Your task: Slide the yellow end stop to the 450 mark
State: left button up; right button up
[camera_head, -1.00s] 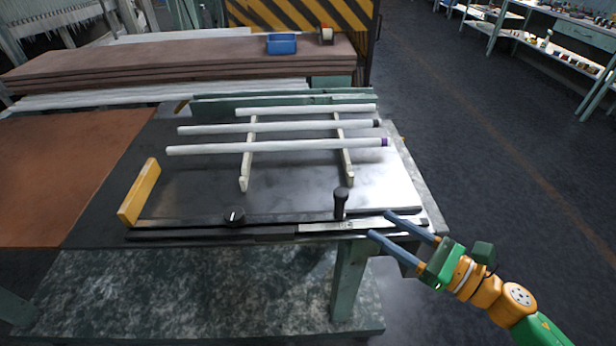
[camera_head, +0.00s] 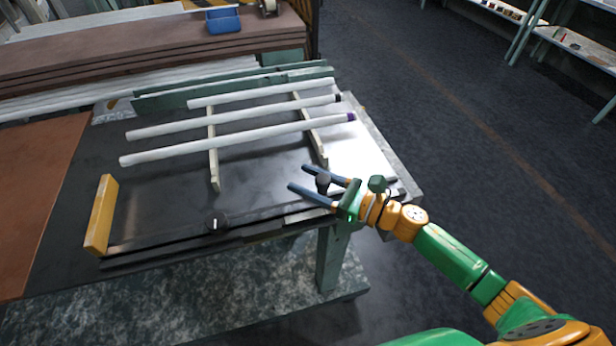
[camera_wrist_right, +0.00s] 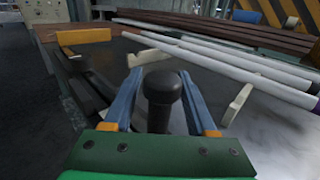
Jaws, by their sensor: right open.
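The yellow end stop (camera_head: 101,215) stands at the left end of the dark rail (camera_head: 180,245) along the front of the bench; it also shows at the upper left of the right wrist view (camera_wrist_right: 83,36). A black upright handle (camera_head: 323,181) rises near the rail's right end. My right gripper (camera_head: 297,177) is open, with its blue fingers on either side of this handle. In the right wrist view the handle (camera_wrist_right: 161,95) stands between the fingers, with gaps visible on both sides. The scale marks are too small to read. My left gripper is not in view.
Several white tubes (camera_head: 240,138) lie across two pale rests (camera_head: 213,165) behind the rail. A blue box (camera_head: 223,19) is on the brown boards at the back. The dark bench top between end stop and rests is clear.

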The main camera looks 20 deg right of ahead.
jog(key=shift+d, duration=0.1)
jog(key=shift+s, duration=0.1)
jog(key=c, duration=0.3)
grip_shut()
jog(key=shift+d+r, duration=0.15)
jog(key=shift+r, duration=0.15)
dwell(0.6)
